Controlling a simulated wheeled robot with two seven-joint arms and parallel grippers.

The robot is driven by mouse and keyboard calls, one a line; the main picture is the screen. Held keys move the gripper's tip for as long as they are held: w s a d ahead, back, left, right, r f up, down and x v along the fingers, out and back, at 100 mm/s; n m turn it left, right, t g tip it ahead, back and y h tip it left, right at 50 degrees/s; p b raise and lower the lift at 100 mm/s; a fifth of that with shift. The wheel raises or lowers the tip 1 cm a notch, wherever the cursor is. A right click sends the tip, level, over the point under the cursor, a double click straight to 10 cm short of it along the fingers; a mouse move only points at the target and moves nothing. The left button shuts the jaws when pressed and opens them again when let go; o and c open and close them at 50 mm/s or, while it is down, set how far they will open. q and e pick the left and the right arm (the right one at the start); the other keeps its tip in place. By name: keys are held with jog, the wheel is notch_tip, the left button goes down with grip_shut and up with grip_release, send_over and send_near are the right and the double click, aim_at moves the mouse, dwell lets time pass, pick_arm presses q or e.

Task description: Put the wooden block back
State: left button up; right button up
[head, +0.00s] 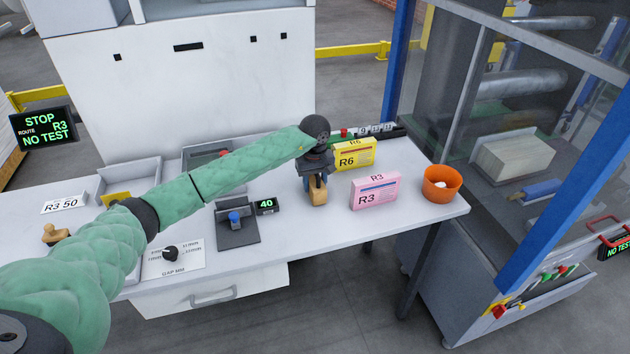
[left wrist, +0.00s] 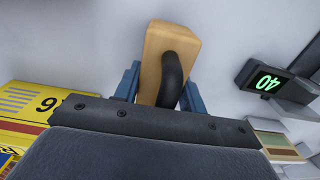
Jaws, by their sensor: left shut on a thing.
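The wooden block (head: 318,193) is tan, with a dark curved handle on it, and stands upright between my left gripper's fingers near the middle of the white table (head: 290,228). My left gripper (head: 314,181) points down and is shut on it. In the left wrist view the wooden block (left wrist: 158,42) shows between the blue fingers of my left gripper (left wrist: 160,90). I cannot tell whether its lower end touches the table or hangs just above it. My right gripper is not in view.
A yellow R6 box (head: 355,155) and a pink R3 box (head: 375,191) stand right of the block, with an orange bowl (head: 441,184) beyond. A grey device with a blue knob (head: 236,219) and a display reading 40 (head: 266,206) are left. The table's front strip is clear.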

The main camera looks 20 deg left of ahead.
pick_arm(q)
jog(key=shift+f, duration=0.2)
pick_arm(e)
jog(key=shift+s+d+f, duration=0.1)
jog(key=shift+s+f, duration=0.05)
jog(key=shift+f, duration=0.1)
pick_arm(q)
jog(key=shift+f, duration=0.1)
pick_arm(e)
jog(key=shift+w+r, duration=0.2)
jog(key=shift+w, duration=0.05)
pick_arm(q)
jog(key=o, duration=1.2)
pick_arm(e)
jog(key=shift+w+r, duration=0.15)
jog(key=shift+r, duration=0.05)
